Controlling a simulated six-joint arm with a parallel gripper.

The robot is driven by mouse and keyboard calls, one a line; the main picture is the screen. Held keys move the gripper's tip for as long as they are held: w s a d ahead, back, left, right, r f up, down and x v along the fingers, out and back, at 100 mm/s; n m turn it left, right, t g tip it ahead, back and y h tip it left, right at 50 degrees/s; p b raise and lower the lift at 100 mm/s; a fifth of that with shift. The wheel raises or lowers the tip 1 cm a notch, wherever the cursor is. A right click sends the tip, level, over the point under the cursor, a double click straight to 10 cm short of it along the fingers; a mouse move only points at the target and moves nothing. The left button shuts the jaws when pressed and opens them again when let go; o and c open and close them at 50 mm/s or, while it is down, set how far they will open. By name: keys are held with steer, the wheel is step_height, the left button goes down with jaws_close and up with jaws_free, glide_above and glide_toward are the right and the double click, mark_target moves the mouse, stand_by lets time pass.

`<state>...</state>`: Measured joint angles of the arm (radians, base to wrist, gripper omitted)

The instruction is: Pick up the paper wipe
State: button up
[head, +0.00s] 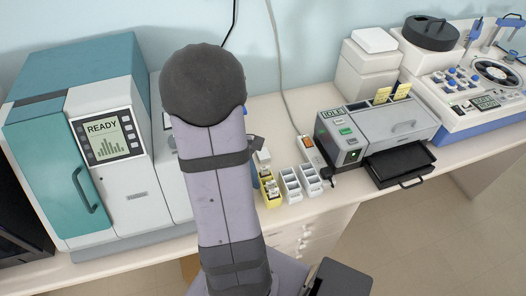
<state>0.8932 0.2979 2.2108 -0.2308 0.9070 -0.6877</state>
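I cannot make out a paper wipe in the head view. My own arm stands in the middle of the picture and covers part of the bench behind it. My gripper is hidden behind the arm, so I cannot see its fingers or whether it holds anything. A small dark part pokes out at the arm's right side, and I cannot tell what it is.
The bench (335,195) carries a teal-and-white machine (130,195) reading READY at left. A yellow rack (270,192) and two white racks (291,186) (310,181) stand right of my arm. Further right are a grey IDLE machine (385,122) with a black tray (400,162) and a white-blue instrument (470,95).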

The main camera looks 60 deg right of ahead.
steer(key=s+d+t+b, duration=0.2)
steer(key=d+t+b, duration=0.15)
steer(key=d, duration=0.45)
steer(key=m+t+h+b, duration=0.3)
steer(key=m+h+b, duration=0.1)
steer(key=m+b, duration=0.5)
glide_toward(263, 153)
steer(key=shift+p+x, duration=0.4)
steer(key=shift+x, duration=0.95)
steer(key=shift+s+a+f, duration=0.1)
steer(key=shift+s+f, duration=0.05)
steer(key=shift+w+f+p, duration=0.25)
steer(key=shift+f+p, duration=0.35)
steer(key=shift+p, duration=0.05)
steer(key=shift+d+p+x, duration=0.2)
steer(key=shift+p+x, duration=0.4)
steer(key=shift+x, duration=1.25)
steer(key=shift+r, duration=0.1)
